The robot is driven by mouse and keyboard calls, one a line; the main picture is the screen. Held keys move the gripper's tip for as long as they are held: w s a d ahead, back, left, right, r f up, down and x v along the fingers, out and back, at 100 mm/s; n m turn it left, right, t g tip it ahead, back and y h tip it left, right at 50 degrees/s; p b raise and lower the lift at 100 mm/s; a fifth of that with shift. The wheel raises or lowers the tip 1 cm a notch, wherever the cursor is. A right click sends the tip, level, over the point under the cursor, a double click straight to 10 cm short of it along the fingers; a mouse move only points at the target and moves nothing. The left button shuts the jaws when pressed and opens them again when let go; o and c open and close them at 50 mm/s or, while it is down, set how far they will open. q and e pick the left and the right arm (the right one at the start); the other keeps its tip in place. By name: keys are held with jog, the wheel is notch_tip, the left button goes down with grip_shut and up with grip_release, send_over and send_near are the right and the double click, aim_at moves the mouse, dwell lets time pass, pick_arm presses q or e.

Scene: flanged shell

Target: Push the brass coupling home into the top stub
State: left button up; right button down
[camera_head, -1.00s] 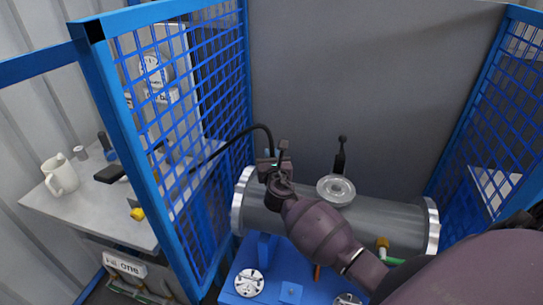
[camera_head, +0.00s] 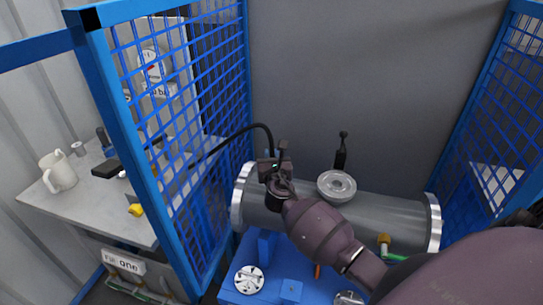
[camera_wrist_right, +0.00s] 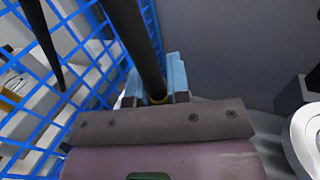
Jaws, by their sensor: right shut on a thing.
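My right gripper (camera_head: 271,168) is over the left part of the grey flanged shell (camera_head: 385,213). In the right wrist view its light blue fingers (camera_wrist_right: 164,82) are shut around a black hose (camera_wrist_right: 137,40). A small brass ring (camera_wrist_right: 158,99), part of the brass coupling, shows at the hose's end between the fingers. In the head view the hose (camera_head: 240,133) arches up and left from the gripper. The top stub is not visible; my wrist hides the shell just below the gripper, so I cannot tell how the coupling sits. My left gripper is not in view.
A round pale flange (camera_head: 337,186) tops the shell right of my wrist, with a black-handled part (camera_head: 341,155) behind. A blue mesh fence (camera_head: 180,110) stands close at left. A green hose with a brass fitting (camera_head: 384,241) is at the lower right.

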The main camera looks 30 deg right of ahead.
jog(key=shift+f, duration=0.35)
jog(key=shift+f+b, duration=0.4)
jog(key=shift+b, duration=0.15)
jog(key=c, duration=1)
grip_release()
jog(key=v, duration=1)
jog(key=shift+s+a+p, duration=0.15)
jog(key=shift+s+p, duration=0.15)
jog(key=shift+s, duration=0.05)
